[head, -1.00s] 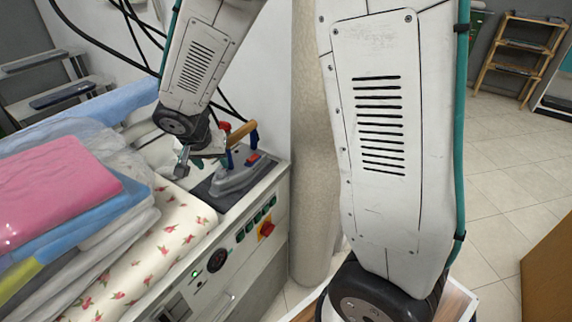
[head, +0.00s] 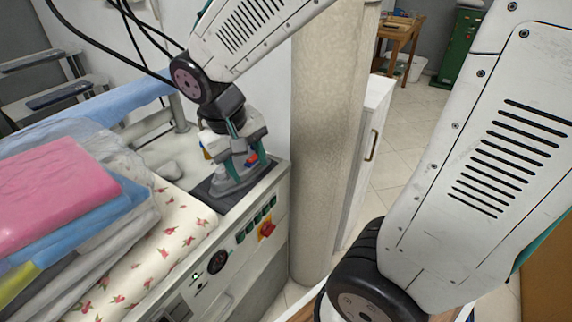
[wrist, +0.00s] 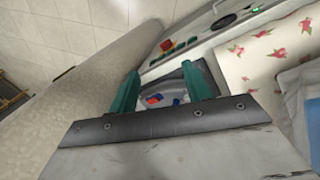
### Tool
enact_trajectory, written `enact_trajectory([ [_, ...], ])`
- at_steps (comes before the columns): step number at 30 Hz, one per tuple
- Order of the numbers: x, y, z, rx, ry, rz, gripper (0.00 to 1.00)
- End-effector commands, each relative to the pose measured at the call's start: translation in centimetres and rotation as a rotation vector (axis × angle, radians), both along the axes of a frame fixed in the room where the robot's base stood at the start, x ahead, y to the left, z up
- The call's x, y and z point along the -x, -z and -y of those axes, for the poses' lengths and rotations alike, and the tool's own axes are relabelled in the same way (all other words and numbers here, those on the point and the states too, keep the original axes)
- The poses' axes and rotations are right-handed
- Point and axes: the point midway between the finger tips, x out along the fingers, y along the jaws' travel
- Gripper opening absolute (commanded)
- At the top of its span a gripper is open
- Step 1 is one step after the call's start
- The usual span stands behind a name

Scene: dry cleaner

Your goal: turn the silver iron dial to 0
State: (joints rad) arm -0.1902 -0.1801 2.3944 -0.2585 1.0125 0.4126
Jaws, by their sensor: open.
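The silver iron (head: 232,182) rests on a dark pad (head: 206,190) at the end of the pressing table, and partly shows in the wrist view (wrist: 172,92). Red and blue parts show on its top, but I cannot make out the dial or its setting. My gripper (head: 243,152) points down just over the iron and hides much of its handle and top. In the wrist view my gripper (wrist: 163,88) has its two teal fingers apart, with the iron's coloured parts between them. I cannot tell whether the fingers touch the iron.
Folded bagged clothes (head: 55,195) lie at the left on the flowered table cover (head: 150,250). A front panel with a red switch (head: 266,229) faces me. A thick round pillar (head: 325,150) stands close to the right of the table. Black cables hang behind my arm.

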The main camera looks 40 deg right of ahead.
Motion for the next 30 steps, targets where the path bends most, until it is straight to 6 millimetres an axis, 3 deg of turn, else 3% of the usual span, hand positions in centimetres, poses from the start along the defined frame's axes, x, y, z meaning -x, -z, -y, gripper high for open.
enact_trajectory([
  [6, 4.1, -2.1, 0.6, -0.064, -0.070, -0.037, 0.49],
  [18, 10.2, -4.8, 0.9, -0.177, -0.143, -0.023, 0.49],
  [30, 12.4, -5.8, 1.0, -0.217, -0.127, 0.031, 0.49],
])
